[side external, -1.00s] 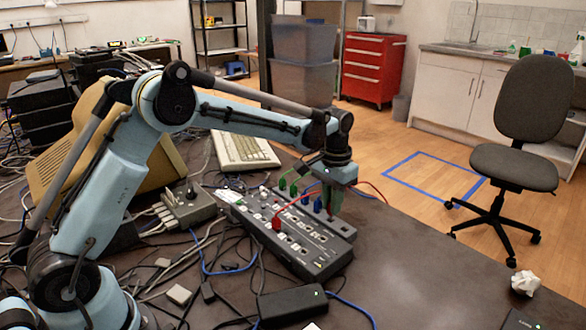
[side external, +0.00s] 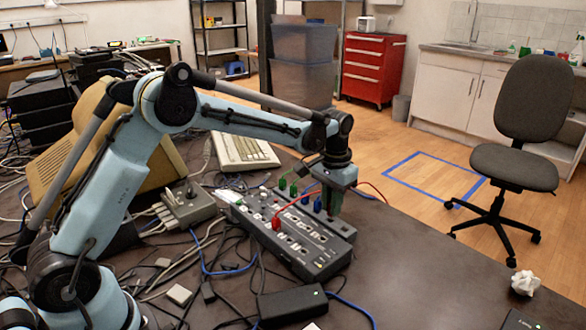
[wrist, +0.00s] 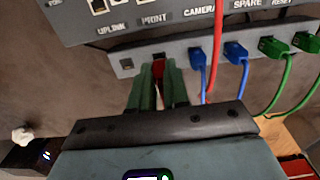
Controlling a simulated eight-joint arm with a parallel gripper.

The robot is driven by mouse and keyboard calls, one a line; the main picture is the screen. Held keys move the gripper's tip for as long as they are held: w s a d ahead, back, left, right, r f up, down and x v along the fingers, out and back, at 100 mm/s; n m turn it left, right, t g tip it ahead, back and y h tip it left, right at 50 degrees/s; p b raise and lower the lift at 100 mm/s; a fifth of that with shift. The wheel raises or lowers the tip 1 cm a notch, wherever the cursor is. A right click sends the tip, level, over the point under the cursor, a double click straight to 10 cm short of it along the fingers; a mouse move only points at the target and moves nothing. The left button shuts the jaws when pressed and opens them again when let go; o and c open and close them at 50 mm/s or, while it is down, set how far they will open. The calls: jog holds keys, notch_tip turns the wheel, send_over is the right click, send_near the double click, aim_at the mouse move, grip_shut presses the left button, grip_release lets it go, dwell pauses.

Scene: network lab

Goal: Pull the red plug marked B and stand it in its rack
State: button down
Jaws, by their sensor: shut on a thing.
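My gripper (wrist: 158,78) has its green fingers closed around a red plug (wrist: 158,67). The plug sits at a slot of the narrow grey rack strip (wrist: 182,50); I cannot tell how deep it is, and its marking is not readable. In the side view my gripper (side external: 335,208) points down at the rack and hides the plug. Two blue plugs (wrist: 235,52) and two green plugs (wrist: 272,46) stand in the rack to the right. Another red plug (side external: 276,223) is in the grey switch panel (side external: 310,263), with a red cable.
A red cable (wrist: 217,45) crosses the rack near my gripper. A black power brick (side external: 292,305) and loose cables lie in front of the panel. A beige keyboard (side external: 244,152) lies behind. The dark table to the panel's right is mostly clear, with crumpled paper (side external: 525,283).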

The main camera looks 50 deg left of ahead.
jog(key=shift+f, duration=0.7)
dwell(0.9)
jog(key=c, duration=1)
grip_release()
jog(key=shift+c, duration=0.2)
notch_tip(320, 180, up, 12)
jog(key=shift+r, duration=0.1)
jog(key=s+r+t, duration=0.4)
jog(key=s, duration=0.7)
jog(key=s+f+t, duration=0.3)
jog(key=s+f, duration=0.3)
jog(key=s, duration=0.4)
jog(key=shift+s+a, duration=0.15)
jog(key=shift+a, duration=0.25)
